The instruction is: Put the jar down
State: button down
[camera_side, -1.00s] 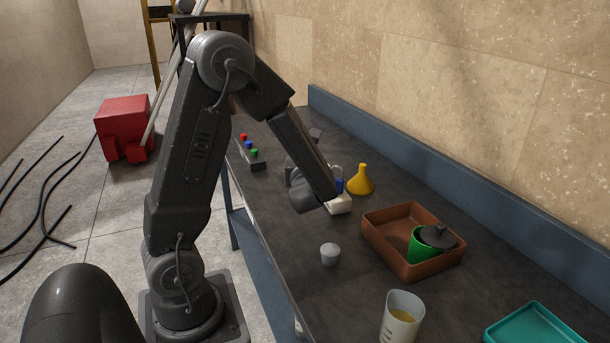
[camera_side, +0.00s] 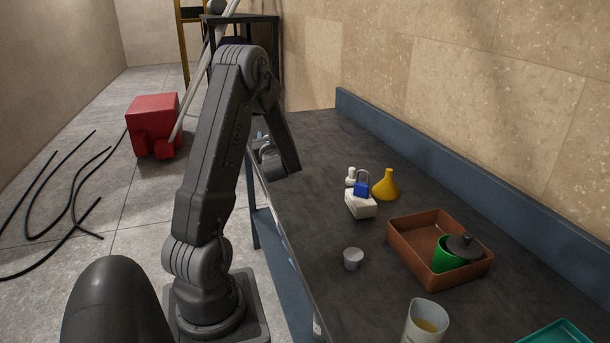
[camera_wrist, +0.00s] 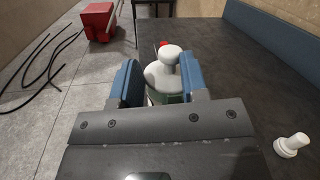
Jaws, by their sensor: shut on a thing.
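The jar (camera_wrist: 163,75) shows in the wrist view between my two blue fingers. It has a white, rounded lid with a knob, and a little of its greenish body shows below. My gripper (camera_wrist: 159,82) is shut on it. In the side view my gripper (camera_side: 262,143) is near the left edge of the dark bench (camera_side: 315,135), at its far part, mostly behind my arm. The jar cannot be made out in the side view. The jar's base is hidden, so I cannot tell whether it touches the bench.
A white knobbed piece (camera_side: 351,176), a blue padlock (camera_side: 362,186) on a white block (camera_side: 360,206) and a yellow funnel (camera_side: 386,186) stand mid-bench. Nearer are a small grey cup (camera_side: 353,258), a brown tray (camera_side: 410,255) and a beaker (camera_side: 424,325).

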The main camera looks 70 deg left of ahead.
jog(key=shift+w+d+f, duration=0.2)
jog(key=shift+w+f, duration=1.5)
jog(key=shift+w, duration=0.05)
jog(key=shift+w+d+f, duration=0.25)
jog(key=shift+w+f, duration=1.4)
jog(key=shift+w, duration=0.05)
jog(key=shift+w+d+f, duration=0.2)
jog(key=shift+w+f, duration=1.5)
jog(key=shift+w, duration=0.05)
jog(key=c, duration=0.6)
grip_release()
jog(key=shift+f, duration=0.15)
